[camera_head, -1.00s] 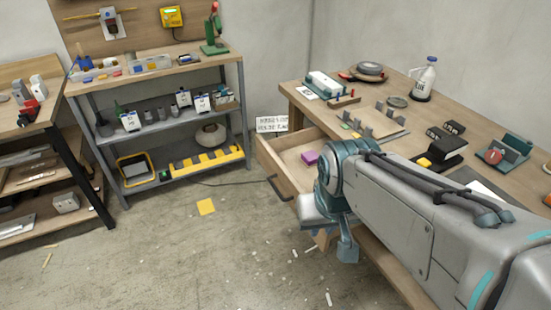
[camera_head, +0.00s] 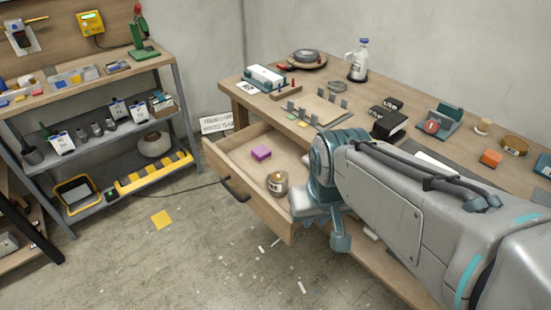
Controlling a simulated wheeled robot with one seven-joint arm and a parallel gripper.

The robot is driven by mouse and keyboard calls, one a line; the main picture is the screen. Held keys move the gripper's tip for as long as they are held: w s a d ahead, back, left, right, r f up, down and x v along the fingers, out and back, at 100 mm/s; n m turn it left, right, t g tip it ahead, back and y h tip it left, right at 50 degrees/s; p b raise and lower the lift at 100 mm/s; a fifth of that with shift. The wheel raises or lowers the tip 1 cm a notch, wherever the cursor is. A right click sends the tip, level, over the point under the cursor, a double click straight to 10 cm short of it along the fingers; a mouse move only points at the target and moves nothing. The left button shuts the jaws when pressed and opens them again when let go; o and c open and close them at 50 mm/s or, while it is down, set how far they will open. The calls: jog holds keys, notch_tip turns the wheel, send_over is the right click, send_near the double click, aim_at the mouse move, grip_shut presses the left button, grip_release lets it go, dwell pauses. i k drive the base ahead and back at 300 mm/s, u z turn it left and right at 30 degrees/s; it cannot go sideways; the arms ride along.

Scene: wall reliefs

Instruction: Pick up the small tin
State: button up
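A small round tin (camera_head: 277,184) with a dark top, a pale label and a brass-coloured side sits in the open drawer (camera_head: 237,180), near its front right. A wider, low brass-coloured round tin (camera_head: 514,146) with a label stands on the workbench at the right. I cannot tell for sure which one the task names. My gripper (camera_head: 325,228) hangs at the end of my arm, just right of the drawer tin in the picture and apart from it. Its fingers are partly hidden by the wrist, and I cannot make out their opening.
A shelf (camera_head: 95,145) stands at left. The floor between is open, with scraps.

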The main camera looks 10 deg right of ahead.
aim_at(278, 178)
jog(key=u, duration=1.2)
jog(key=i, duration=1.05)
jog(key=z, duration=3.05)
